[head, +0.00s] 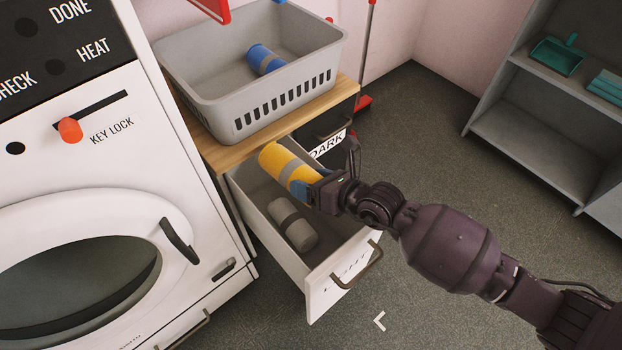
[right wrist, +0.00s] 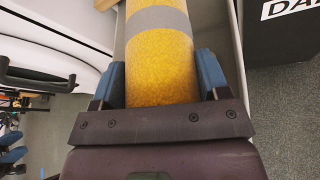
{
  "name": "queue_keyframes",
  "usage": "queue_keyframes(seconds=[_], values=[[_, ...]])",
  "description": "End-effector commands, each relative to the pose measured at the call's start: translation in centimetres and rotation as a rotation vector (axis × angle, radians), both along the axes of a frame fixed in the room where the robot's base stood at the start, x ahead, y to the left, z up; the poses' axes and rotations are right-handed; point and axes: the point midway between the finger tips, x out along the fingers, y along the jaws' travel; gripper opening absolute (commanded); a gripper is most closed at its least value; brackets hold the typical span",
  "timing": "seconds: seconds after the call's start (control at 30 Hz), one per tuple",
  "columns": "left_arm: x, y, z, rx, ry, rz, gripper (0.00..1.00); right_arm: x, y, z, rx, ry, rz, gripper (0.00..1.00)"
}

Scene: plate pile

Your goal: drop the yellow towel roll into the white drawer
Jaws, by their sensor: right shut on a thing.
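The yellow towel roll (head: 287,165) has a grey band and is held by my right gripper (head: 312,188), above the open white drawer (head: 325,287). In the right wrist view the roll (right wrist: 160,65) sits between the two blue fingers of the gripper (right wrist: 160,85). The drawer is pulled out from under the wooden top and has a metal handle. A grey-white towel roll (head: 292,224) lies inside it.
A grey basket (head: 240,110) on the wooden top (head: 222,155) holds a blue roll (head: 265,59). A dark drawer labelled DARK (head: 325,127) is beside the open one. A white washing machine (head: 150,190) stands at left, grey shelves (head: 540,130) at right. The floor between is clear.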

Motion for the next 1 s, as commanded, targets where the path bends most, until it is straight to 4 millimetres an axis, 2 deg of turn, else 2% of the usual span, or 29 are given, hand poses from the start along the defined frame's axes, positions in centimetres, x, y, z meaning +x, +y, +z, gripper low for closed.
queue_keyframes(seconds=[0.1,0.13,0.3,0.67,0.87,1.0], values=[[0.0,0.0,0.0,0.0,-0.001,0.001,0.43,0.1,0.0,0.2,0.001,-0.002,0.0,0.4],[0.0,0.0,0.0,0.0,0.0,0.001,0.43,0.1,0.0,0.2,0.001,-0.002,0.0,0.71],[0.0,0.0,0.0,-0.001,0.0,0.001,0.43,0.0,0.0,0.1,0.0,-0.001,0.0,0.98],[0.0,0.0,0.1,0.001,0.0,0.001,0.43,-0.2,-0.3,0.2,-0.001,0.001,0.0,0.98],[0.2,0.0,0.6,0.013,0.012,-0.002,0.43,-1.5,-2.0,1.4,0.0,-0.006,-0.001,0.98],[0.1,-0.2,0.6,0.028,0.05,-0.014,0.43,-2.9,-3.8,2.5,-0.002,-0.008,-0.001,0.98]])
